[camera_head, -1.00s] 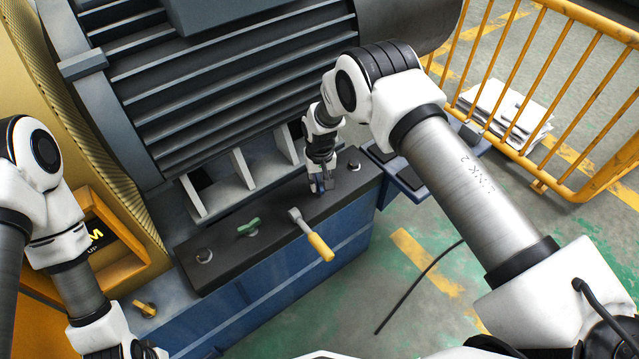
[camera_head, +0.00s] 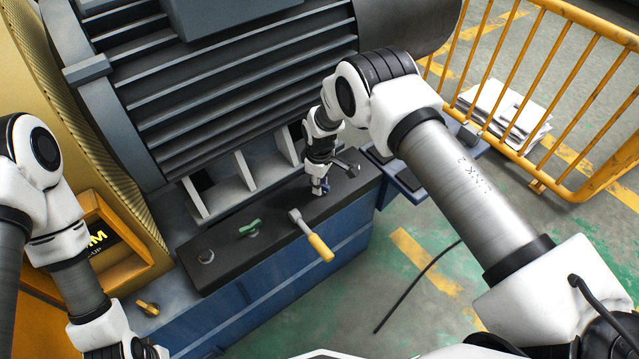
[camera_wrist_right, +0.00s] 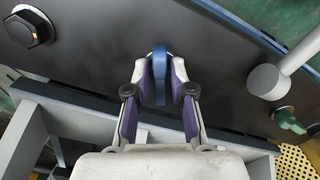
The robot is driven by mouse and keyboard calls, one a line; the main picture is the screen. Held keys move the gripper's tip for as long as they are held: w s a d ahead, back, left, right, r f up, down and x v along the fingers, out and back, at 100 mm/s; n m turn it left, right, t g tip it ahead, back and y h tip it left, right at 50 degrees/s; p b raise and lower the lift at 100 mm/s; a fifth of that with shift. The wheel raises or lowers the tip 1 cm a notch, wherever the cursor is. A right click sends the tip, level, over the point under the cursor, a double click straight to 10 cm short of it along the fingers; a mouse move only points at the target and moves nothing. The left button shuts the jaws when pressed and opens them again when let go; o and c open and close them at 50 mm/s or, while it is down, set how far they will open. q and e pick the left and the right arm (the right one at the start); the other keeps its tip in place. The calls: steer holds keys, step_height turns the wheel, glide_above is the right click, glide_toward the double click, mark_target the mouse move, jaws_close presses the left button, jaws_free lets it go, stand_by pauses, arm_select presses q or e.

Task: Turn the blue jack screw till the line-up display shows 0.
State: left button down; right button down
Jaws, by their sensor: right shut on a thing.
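The blue jack screw (camera_wrist_right: 160,78) has a flat upright head in the right wrist view. It stands on the dark top plate of the blue base, and a bit of blue shows in the head view (camera_head: 326,184). My right gripper (camera_wrist_right: 161,80) is shut on it, with one purple-padded finger on each side. In the head view the right gripper (camera_head: 320,188) points down onto the plate and hides most of the screw. The line-up display (camera_head: 97,238), in a yellow housing at left, is largely hidden by my left arm; no number can be read. My left gripper is outside the picture.
A yellow-handled lever (camera_head: 316,243) and a green knob (camera_head: 250,228) stand left of the screw. Bolts (camera_wrist_right: 32,29) sit on the plate. A large finned motor (camera_head: 220,90) rises behind. A yellow railing (camera_head: 545,90) stands at right.

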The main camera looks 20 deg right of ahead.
steer(key=n, duration=0.3)
steer(key=shift+f+n+p, duration=0.1)
steer(key=shift+n+p, duration=0.2)
steer(key=shift+n, duration=0.6)
steer(key=shift+n, duration=0.8)
steer(key=n, duration=0.3)
steer(key=shift+p, duration=0.3)
